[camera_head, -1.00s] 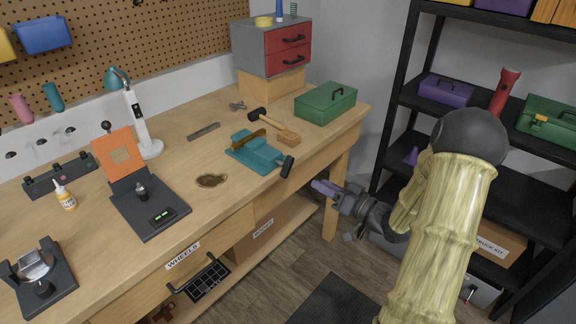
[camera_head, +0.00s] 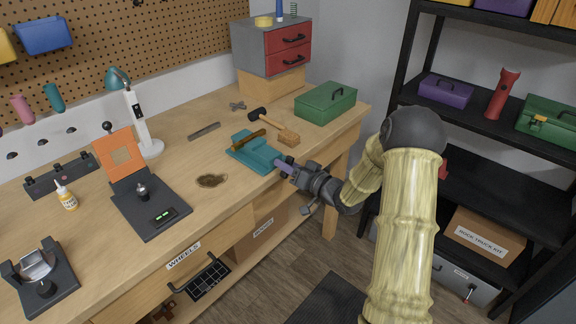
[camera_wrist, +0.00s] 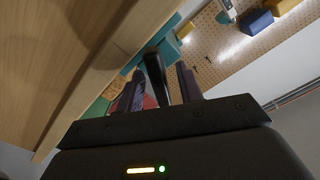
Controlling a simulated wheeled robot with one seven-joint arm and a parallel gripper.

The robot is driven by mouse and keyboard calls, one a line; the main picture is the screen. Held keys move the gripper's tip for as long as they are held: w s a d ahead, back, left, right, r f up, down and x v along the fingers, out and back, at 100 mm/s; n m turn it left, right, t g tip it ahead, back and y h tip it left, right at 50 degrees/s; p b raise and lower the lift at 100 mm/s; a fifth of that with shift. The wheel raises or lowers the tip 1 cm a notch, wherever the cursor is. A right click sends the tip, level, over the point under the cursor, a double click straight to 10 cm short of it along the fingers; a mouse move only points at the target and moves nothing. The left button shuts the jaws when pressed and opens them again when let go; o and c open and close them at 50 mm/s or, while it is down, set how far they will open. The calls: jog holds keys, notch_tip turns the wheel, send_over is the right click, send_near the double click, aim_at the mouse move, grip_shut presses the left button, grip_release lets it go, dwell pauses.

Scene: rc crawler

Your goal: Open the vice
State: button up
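The teal vice (camera_head: 255,153) sits on the workbench near its front edge, with a wooden piece (camera_head: 248,139) lying across its top. My gripper (camera_head: 283,165) is at the front end of the vice, just off the bench edge. In the wrist view the vice's black handle (camera_wrist: 156,75) stands between the two purple fingers of my gripper (camera_wrist: 158,88). The fingers are apart, with gaps visible on both sides of the handle. In the head view the gripper largely hides the handle.
A mallet (camera_head: 274,124) and a green toolbox (camera_head: 326,103) lie behind the vice on the workbench (camera_head: 222,215). A black shelf (camera_head: 468,180) stands to the right. A dark stain (camera_head: 211,181) marks the bench left of the vice. Floor shows below the bench front.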

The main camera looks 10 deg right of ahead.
grip_shut()
